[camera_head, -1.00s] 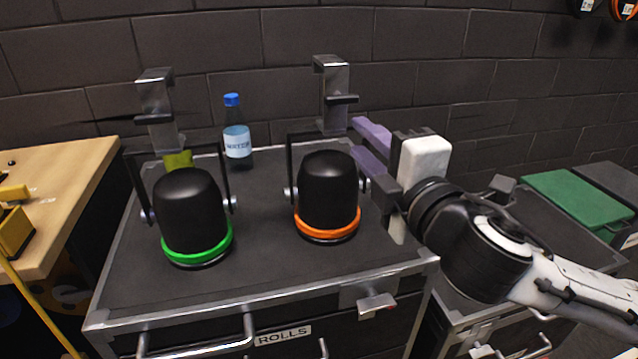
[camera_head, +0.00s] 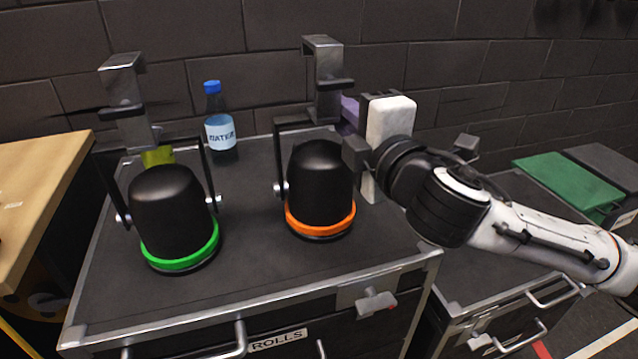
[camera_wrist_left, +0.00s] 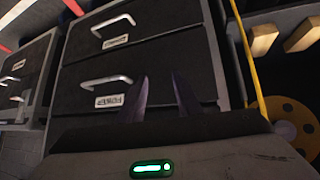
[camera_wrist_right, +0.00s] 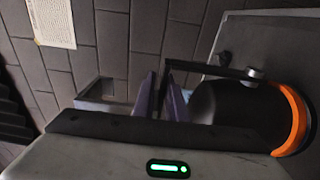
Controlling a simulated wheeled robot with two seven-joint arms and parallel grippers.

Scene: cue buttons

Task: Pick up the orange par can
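The orange par can (camera_head: 320,190), a black can with an orange front ring, stands on the black case top in the head view. Its yoke and silver clamp (camera_head: 325,75) rise behind it. My right gripper (camera_head: 349,115) is at the can's right rear, its purple fingers partly hidden. In the right wrist view the fingers (camera_wrist_right: 160,95) are apart, with the yoke's black bar (camera_wrist_right: 210,68) reaching to them; contact cannot be told. The can's orange ring (camera_wrist_right: 295,120) is at the right there. My left gripper (camera_wrist_left: 162,95) is open and empty, facing drawer fronts.
A green-ringed par can (camera_head: 172,215) stands left of the orange one. A water bottle (camera_head: 220,125) stands behind, between them. A wooden bench (camera_head: 40,190) is at the left, a green case (camera_head: 570,185) at the right. The case top's front strip is clear.

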